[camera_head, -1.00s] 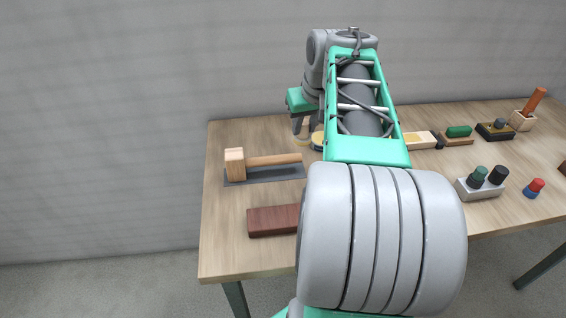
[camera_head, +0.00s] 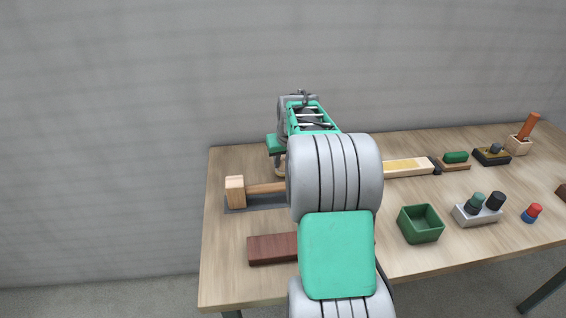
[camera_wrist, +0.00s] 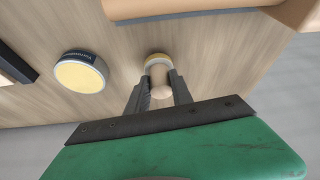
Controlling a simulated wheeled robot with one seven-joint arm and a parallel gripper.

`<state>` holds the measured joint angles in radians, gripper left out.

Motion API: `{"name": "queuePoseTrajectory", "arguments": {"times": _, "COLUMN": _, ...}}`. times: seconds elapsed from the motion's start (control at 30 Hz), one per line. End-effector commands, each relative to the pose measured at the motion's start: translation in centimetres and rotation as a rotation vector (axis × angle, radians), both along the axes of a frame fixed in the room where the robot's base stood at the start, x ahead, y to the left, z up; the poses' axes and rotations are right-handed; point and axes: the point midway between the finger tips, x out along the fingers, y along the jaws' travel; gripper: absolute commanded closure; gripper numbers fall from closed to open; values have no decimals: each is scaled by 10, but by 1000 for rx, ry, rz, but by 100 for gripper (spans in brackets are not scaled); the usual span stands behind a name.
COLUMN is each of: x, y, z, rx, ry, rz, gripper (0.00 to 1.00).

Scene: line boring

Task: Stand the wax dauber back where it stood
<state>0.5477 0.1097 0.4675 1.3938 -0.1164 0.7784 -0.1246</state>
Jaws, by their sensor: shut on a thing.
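The wax dauber (camera_wrist: 158,61), with a rounded wooden handle and a pale yellow and whitish round end, is between my fingers in the wrist view. My gripper (camera_wrist: 158,88) is shut on its handle, the round end pointing away from the wrist. I cannot tell whether that end touches the table. In the head view my gripper (camera_head: 280,170) is at the back left of the table, behind the mallet, and mostly hidden by my arm. A round dark-sided tin with a yellow top (camera_wrist: 80,75) stands apart from the dauber, to its left in the wrist view.
A wooden mallet (camera_head: 235,190) lies on a grey mat (camera_head: 240,208), close to my gripper. A dark red block (camera_head: 272,249) lies in front. A green box (camera_head: 421,224), a grey holder with knobs (camera_head: 478,215) and a yellow-topped board (camera_head: 405,168) are to the right. A wall stands behind.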

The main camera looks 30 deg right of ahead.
Motion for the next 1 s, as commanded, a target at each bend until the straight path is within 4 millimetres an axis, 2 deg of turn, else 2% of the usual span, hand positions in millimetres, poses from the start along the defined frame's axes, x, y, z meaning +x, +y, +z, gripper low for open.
{"name": "queuePoseTrajectory", "arguments": {"times": 0.1, "x": 0, "y": 0, "z": -12, "rx": -1, "ry": -1, "rz": 0, "gripper": 100}}
{"name": "queuePoseTrajectory", "arguments": {"times": 0.4, "x": -1, "y": 0, "z": -17, "rx": 0, "ry": 0, "rz": 0, "gripper": 100}}
{"name": "queuePoseTrajectory", "arguments": {"times": 0.43, "x": -1, "y": 0, "z": -16, "rx": 0, "ry": -1, "rz": 0, "gripper": 71}}
{"name": "queuePoseTrajectory", "arguments": {"times": 0.6, "x": -1, "y": 0, "z": -16, "rx": 0, "ry": 0, "rz": 0, "gripper": 57}}
{"name": "queuePoseTrajectory", "arguments": {"times": 0.7, "x": -1, "y": 0, "z": -16, "rx": 0, "ry": 0, "rz": 0, "gripper": 51}}
{"name": "queuePoseTrajectory", "arguments": {"times": 1.0, "x": -1, "y": 0, "z": -9, "rx": -1, "ry": -2, "rz": 0, "gripper": 51}}
